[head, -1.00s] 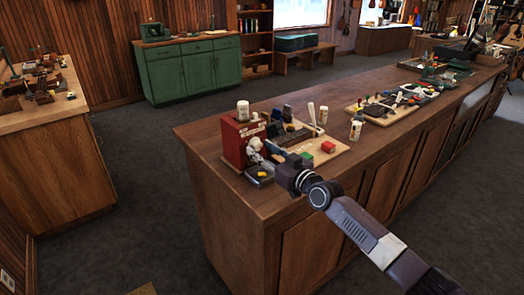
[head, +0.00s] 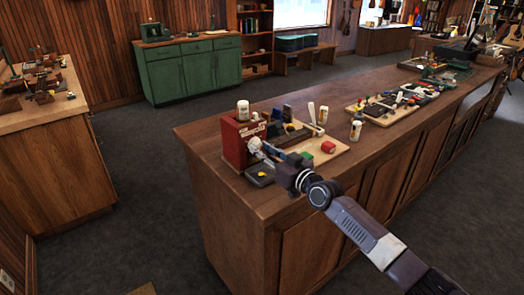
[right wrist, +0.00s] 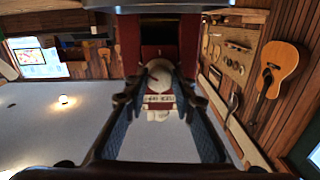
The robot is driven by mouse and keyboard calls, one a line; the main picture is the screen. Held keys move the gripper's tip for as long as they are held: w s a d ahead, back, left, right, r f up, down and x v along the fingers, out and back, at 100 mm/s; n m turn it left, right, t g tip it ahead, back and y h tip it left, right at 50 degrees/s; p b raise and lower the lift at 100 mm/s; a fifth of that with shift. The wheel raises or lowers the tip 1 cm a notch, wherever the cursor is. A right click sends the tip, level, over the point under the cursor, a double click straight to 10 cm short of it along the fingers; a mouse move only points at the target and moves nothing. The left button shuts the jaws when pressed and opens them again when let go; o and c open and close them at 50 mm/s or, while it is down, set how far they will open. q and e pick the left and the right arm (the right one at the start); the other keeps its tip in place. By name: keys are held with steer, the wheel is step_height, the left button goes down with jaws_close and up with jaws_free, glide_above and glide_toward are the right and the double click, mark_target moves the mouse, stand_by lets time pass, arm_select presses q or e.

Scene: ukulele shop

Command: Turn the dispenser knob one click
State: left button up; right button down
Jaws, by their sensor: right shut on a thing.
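The red dispenser (head: 235,145) stands upright at the near left corner of the long wooden counter. Its pale knob (head: 254,145) is on the front face, partly hidden by my right gripper (head: 262,149). In the right wrist view, the pale round knob (right wrist: 160,76) lies between the fingertips of the right gripper (right wrist: 160,84), which is shut on it. The dispenser's red body (right wrist: 131,42) and a white lettered label (right wrist: 159,99) also show there. My left gripper is not in view.
A dark tray (head: 257,181) with a small yellow piece sits below the knob. A white bottle (head: 243,110) is on or behind the dispenser. A wooden board (head: 330,156) with tools and a red block (head: 328,147) lies to the right. The counter's near edge is clear.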

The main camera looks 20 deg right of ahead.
steer(key=shift+f+m+b, duration=0.1)
steer(key=shift+m+b, duration=0.2)
steer(key=shift+m, duration=0.8)
steer(key=m, duration=0.2)
steer(key=shift+m, duration=0.3)
steer(key=m, duration=0.2)
steer(key=shift+m, duration=2)
steer(key=c, duration=1.6)
jaws_free()
